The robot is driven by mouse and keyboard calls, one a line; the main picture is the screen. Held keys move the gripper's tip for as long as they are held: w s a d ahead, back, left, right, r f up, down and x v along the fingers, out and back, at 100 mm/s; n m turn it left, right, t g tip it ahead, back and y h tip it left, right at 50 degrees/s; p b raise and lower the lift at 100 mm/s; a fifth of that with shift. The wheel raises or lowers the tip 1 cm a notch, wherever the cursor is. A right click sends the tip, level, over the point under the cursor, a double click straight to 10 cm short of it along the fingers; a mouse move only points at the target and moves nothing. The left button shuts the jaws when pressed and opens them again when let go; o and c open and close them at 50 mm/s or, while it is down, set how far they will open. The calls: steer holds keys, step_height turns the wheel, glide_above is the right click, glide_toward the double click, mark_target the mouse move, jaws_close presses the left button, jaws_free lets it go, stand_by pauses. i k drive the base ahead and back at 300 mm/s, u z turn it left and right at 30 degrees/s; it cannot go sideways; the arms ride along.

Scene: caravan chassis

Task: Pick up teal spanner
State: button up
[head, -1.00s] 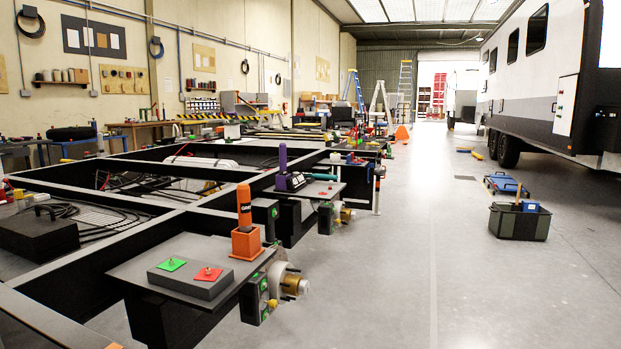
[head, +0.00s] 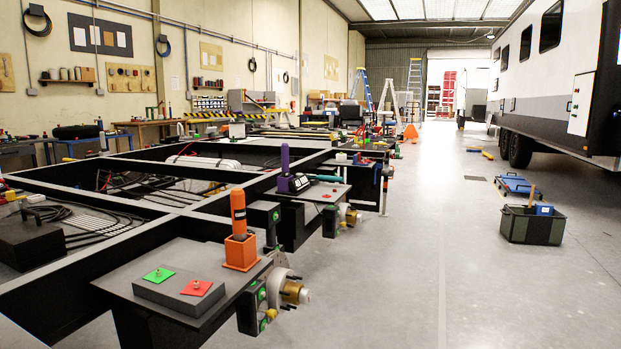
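A small teal object (head: 325,178) lies on the second dark shelf along the right side of the chassis, just right of a purple-and-black tool stand (head: 290,180). It may be the teal spanner, but it is too small and far to tell its shape for sure. My gripper is not in the head view.
The black chassis frame (head: 100,262) fills the left. Its nearest shelf holds an orange tool in an orange holder (head: 240,253) and a block with green and red plates (head: 180,293). Hubs jut into the aisle. The grey floor is clear up to the dark crate (head: 531,228).

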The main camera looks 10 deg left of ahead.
mark_target(327, 177)
steer(key=u, duration=0.6)
steer(key=i, duration=1.25)
